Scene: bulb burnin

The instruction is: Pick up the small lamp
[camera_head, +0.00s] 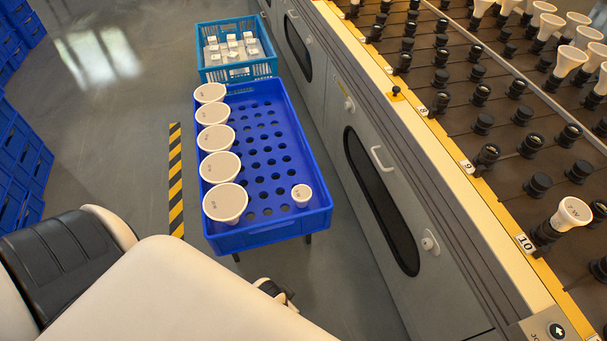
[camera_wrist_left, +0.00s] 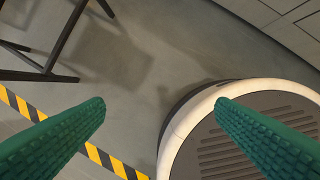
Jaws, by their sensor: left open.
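The small lamp (camera_head: 302,194) is a white round-faced bulb in the front right part of the blue crate (camera_head: 268,236), apart from the larger lamps. Several larger white lamps (camera_head: 224,202) stand in a row along the crate's left side. My left gripper (camera_wrist_left: 161,104) is open, with two green ribbed fingers wide apart and nothing between them. My right gripper is in neither view.
A teal crate (camera_head: 238,73) with small white boxes stands behind the blue crate. A grey cabinet (camera_head: 370,180) with a rack of black sockets (camera_head: 485,94) on top runs along the right. Yellow-black floor tape (camera_head: 176,180) lies left of the crate. Blue crates (camera_head: 20,165) are stacked far left.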

